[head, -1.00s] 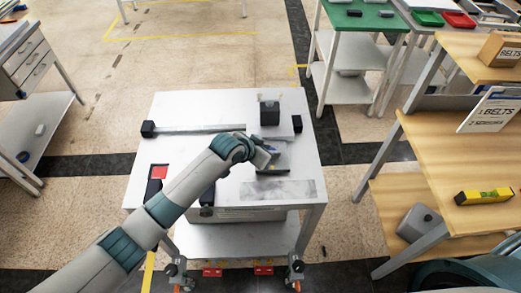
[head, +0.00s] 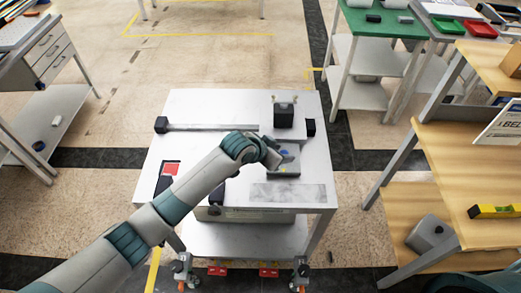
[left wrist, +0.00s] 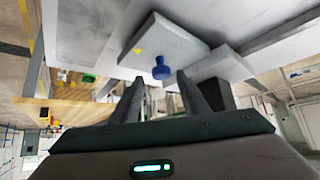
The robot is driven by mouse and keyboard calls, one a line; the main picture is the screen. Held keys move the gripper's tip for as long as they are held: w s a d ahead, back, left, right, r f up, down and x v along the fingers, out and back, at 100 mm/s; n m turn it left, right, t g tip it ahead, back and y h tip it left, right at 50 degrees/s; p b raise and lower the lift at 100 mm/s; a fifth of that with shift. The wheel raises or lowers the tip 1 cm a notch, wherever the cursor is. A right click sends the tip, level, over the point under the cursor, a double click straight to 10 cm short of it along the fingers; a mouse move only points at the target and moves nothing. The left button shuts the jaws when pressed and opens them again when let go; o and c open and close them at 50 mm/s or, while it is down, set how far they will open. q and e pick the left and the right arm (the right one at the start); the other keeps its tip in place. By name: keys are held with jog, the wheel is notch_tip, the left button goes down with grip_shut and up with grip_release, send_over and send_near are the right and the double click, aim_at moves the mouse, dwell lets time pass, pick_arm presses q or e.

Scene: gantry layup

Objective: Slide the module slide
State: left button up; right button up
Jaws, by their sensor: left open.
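The module slide looks like a light grey block (head: 287,168) on the white table, in front of a dark block on the rail. A blue knob (left wrist: 161,66) stands out from its plate (left wrist: 165,40) in the left wrist view. My left gripper (head: 276,160) is at the block's left side in the head view and hides part of it. In the left wrist view the gripper (left wrist: 160,95) is open, with the knob just beyond and between its fingertips. I cannot tell whether they touch it. My right gripper is not in view.
A wooden shelf unit (head: 465,150) stands at right. Open floor lies left of the table.

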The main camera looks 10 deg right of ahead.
pick_arm(q)
jog(key=b+v, duration=0.3)
jog(key=v, duration=1.3)
jog(key=shift+s, duration=0.1)
